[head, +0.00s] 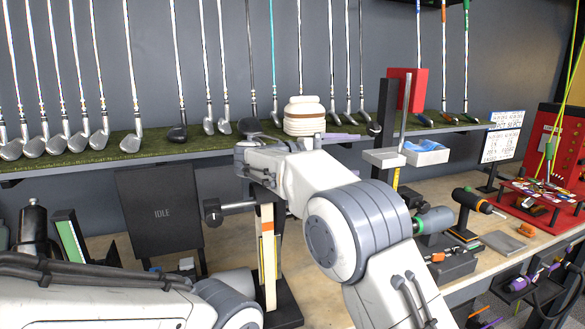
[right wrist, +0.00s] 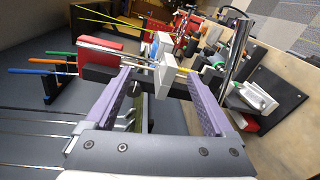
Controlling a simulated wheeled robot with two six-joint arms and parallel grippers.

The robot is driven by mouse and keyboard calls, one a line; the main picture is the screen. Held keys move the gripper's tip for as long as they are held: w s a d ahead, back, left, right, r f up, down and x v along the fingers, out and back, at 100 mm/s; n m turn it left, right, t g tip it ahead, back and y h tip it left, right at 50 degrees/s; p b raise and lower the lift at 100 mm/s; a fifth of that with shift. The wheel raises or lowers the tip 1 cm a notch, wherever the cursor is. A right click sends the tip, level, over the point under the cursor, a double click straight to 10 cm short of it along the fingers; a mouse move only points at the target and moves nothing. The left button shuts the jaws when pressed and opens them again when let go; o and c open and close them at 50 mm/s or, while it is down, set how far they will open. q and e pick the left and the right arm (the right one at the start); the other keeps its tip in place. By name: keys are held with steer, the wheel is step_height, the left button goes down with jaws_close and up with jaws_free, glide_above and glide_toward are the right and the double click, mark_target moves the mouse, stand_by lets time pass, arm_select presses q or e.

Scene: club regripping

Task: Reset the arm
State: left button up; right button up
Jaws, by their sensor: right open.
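My right arm rises from the lower right and bends at a large grey joint in the middle of the head view. Its gripper (head: 345,138) is mostly hidden behind the forearm, with a bit of purple finger showing in front of the club shelf. In the right wrist view the two purple fingers of the right gripper (right wrist: 160,88) stand wide apart with nothing held between them. My left arm crosses the lower left of the head view; its gripper is out of frame.
Several clubs stand along the green shelf (head: 60,160).

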steer(key=s+a+f+g+y, duration=0.2)
steer(key=s+f+y, duration=0.3)
steer(key=s, duration=0.8)
steer(key=s+a+f+g+y, duration=0.2)
steer(key=s+f+y, duration=0.4)
steer(key=s+f, duration=0.5)
steer(key=s+a+f+g+y, duration=0.2)
steer(key=s+f, duration=0.6)
steer(key=s, duration=0.9)
steer(key=a+y, duration=0.2)
steer(key=y, duration=0.1)
steer(key=shift+s+f+g+y, duration=0.2)
steer(key=shift+f+g+y, duration=0.1)
steer(key=shift+f, duration=0.1)
